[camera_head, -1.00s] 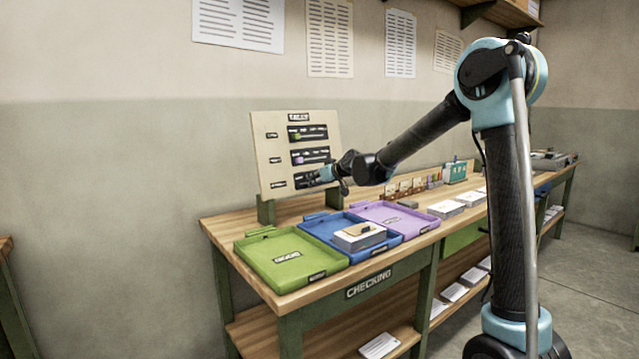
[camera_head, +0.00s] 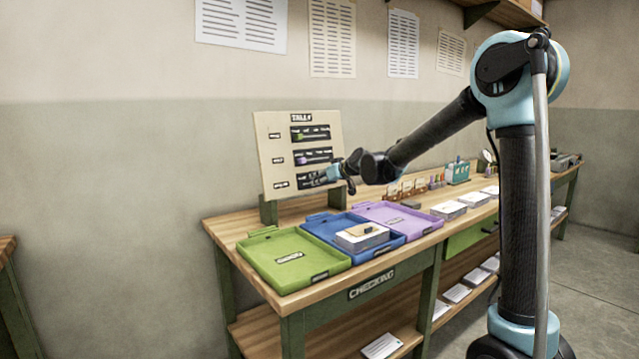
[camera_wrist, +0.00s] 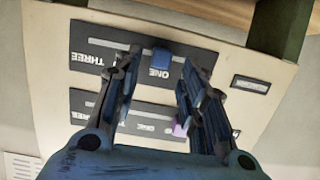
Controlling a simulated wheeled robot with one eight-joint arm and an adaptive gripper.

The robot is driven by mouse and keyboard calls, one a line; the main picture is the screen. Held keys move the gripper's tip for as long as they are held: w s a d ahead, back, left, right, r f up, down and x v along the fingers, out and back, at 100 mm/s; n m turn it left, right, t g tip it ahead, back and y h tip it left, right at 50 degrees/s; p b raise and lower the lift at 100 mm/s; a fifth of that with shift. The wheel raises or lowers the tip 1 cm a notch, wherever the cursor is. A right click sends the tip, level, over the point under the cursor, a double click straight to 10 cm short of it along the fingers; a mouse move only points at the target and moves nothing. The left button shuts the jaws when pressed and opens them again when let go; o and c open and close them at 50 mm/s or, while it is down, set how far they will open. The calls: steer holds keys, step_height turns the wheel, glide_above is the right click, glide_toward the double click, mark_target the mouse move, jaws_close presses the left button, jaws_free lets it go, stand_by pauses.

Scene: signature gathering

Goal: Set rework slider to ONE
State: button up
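The tally board (camera_head: 268,150) stands tilted at the back of the bench, with three slider rows. My gripper (camera_head: 322,179) is at its lowest row, hiding most of it. In the wrist view the board (camera_wrist: 50,50) appears upside down. A blue slider knob (camera_wrist: 161,57) sits beside the word ONE on that row, with THREE farther left. My gripper (camera_wrist: 162,60) is open, one finger on each side of the knob, with visible gaps. Whether the fingertips reach the knob's depth is unclear. The plate naming the row (camera_wrist: 250,84) is too blurred to read.
A purple knob (camera_wrist: 180,129) on the neighbouring row is partly hidden by my right-hand finger. Green (camera_head: 285,270), blue (camera_head: 325,238) and purple (camera_head: 405,215) trays lie on the bench before the board. A paper stack (camera_head: 362,238) sits in the blue tray.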

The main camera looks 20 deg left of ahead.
steer(key=v, duration=0.9)
steer(key=shift+d, duration=0.25)
steer(key=s+d+f+m+g+h, duration=0.1)
steer(key=s+d+f+h, duration=0.15)
steer(key=s+d, duration=0.45)
steer(key=s+d+f+m+h, duration=0.15)
steer(key=d+f, duration=0.25)
steer(key=d, duration=0.7)
steer(key=s+d+f+m+g+h, duration=0.15)
steer(key=s+d+f, duration=0.3)
steer(key=d, duration=0.45)
steer(key=s+d+f+m+g+h, duration=0.1)
steer(key=s+d+f+m+h, duration=0.1)
steer(key=s+d+f, duration=0.5)
steer(key=s+d+f+m+g+h, duration=0.2)
steer(key=s+d+f, duration=0.5)
steer(key=s+d, duration=0.6)
steer(key=s+m+h, duration=0.1)
steer(key=s+m, duration=0.1)
steer(key=shift+s+f+m, duration=0.25)
steer(key=shift+s+m, duration=0.05)
steer(key=shift+s, duration=0.1)
